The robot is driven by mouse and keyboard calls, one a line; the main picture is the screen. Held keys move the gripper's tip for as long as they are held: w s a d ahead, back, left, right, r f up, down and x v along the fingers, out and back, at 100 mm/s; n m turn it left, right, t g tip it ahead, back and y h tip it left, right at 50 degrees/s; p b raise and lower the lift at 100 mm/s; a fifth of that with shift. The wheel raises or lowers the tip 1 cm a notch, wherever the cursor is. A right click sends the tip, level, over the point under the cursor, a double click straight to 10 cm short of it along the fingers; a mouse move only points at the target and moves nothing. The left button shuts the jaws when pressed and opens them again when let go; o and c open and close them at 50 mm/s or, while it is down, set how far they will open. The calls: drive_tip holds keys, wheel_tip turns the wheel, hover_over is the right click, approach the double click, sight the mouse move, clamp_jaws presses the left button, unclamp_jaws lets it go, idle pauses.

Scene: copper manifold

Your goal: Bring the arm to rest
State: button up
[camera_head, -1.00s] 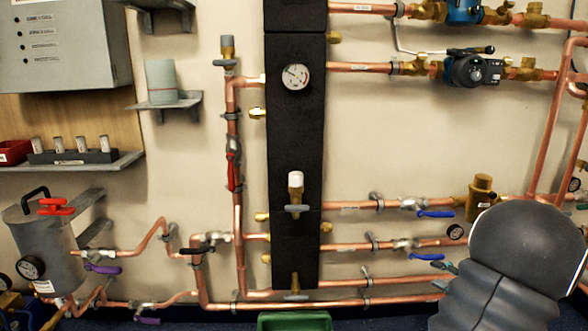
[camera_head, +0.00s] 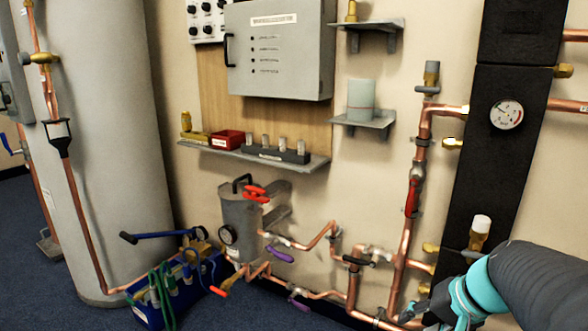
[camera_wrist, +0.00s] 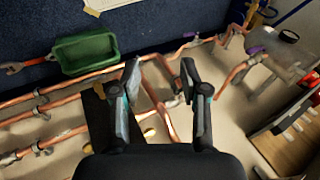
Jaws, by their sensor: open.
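My gripper (camera_wrist: 162,85) is open and empty in the wrist view, its two dark fingers spread apart. Copper pipes on the wall show between and beyond the fingers. In the head view my arm enters at the lower right, with a grey sleeve and a teal joint, in front of the lower pipes. The fingertips are not clearly seen there. The picture does not show whether the gripper touches a pipe.
A black column (camera_head: 495,150) with a gauge stands right. A grey vessel (camera_head: 240,225) with a red valve handle, a shelf (camera_head: 215,151) and a control box (camera_head: 280,50) are on the left wall. A blue tool box (camera_head: 180,300) is on the floor. A green bin (camera_wrist: 85,53) shows in the wrist view.

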drive_tip(key=s+a+r+n+h+p, duration=0.3)
drive_tip(key=s+a+r+n, duration=0.2)
drive_tip(key=s+a, duration=0.4)
drive_tip(key=shift+a+r+n+t, duration=0.3)
drive_tip(key=shift+a+n, duration=0.25)
drive_tip(key=shift+n, duration=0.25)
